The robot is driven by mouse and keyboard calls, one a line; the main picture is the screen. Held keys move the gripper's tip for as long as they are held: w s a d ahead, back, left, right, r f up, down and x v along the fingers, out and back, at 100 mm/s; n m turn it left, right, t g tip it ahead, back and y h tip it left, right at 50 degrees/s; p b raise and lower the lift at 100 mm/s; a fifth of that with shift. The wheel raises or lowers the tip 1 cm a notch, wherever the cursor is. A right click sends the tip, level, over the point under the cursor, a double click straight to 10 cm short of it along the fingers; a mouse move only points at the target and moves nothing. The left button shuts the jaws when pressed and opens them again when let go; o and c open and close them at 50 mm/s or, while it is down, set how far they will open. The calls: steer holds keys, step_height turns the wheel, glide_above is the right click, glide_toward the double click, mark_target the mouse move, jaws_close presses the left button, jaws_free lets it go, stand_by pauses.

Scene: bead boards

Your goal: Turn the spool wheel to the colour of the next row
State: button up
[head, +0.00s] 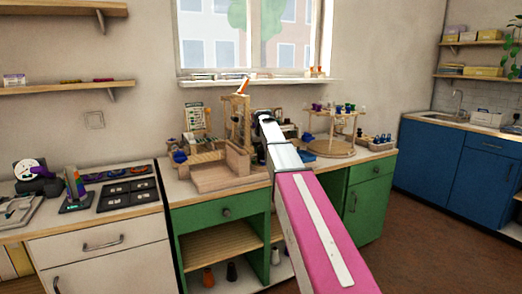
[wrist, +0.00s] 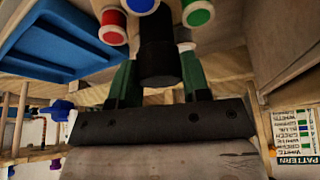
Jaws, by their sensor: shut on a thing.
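In the wrist view, my gripper (wrist: 158,72) has green fingers on either side of a black knob (wrist: 158,45) and is shut on it. Red (wrist: 113,27), blue (wrist: 141,5) and green (wrist: 197,12) spools sit around the knob on the spool wheel, and the rest of the wheel is cut off or hidden. A pattern card (wrist: 297,135) with colour words stands at the right. In the head view, the card (head: 194,115) stands at the wooden bead frame (head: 222,172), and my arm hides the gripper and the wheel.
A round wooden stand (head: 331,149) with several coloured pieces is right of my arm. A blue tray (wrist: 60,42) is at upper left in the wrist view. Black trays (head: 128,194) lie on the left counter. A window sill (head: 235,83) is behind.

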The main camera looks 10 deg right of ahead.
steer(key=shift+m, duration=0.6)
steer(key=o, duration=0.9)
steer(key=shift+r, duration=0.1)
steer(key=v, duration=1)
steer(key=shift+s+a+r, duration=0.15)
steer(key=shift+a+r, duration=0.05)
steer(key=shift+r, duration=0.1)
steer(key=shift+s, duration=0.1)
